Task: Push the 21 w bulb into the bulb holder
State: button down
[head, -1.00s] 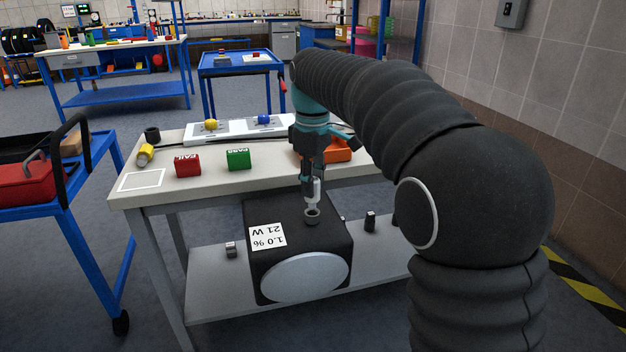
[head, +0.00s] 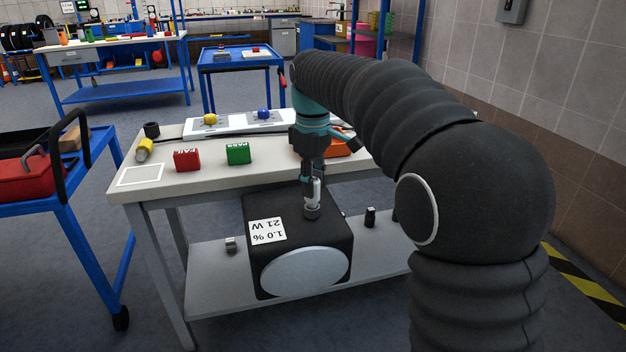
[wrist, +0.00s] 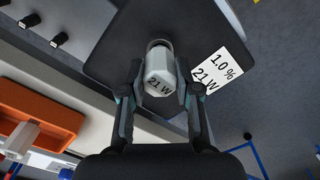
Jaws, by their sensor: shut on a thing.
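In the head view my gripper (head: 313,188) points down, and the bulb's lower end meets the round grey bulb holder (head: 312,212) on top of a black box (head: 335,238). The holder's rim (wrist: 160,43) shows just beyond the bulb in the wrist view. How deep the bulb sits in it is hidden. The box carries a white label (head: 267,230) reading "1.0 %" and "21 W".
The box stands on the lower shelf (head: 215,285) of a workbench, beside its tabletop (head: 215,177). Small dark pieces (head: 370,217) stand on the shelf. Red (head: 187,160) and green (head: 238,153) blocks lie on the tabletop, with an orange bin (head: 335,147) near my arm.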

jog(key=shift+f+b, duration=0.4)
jog(key=shift+f, duration=0.5)
jog(key=c, duration=0.7)
grip_release()
jog(key=shift+c, duration=0.2)
notch_tip(320, 180, up, 12)
jog(key=shift+f, duration=0.1)
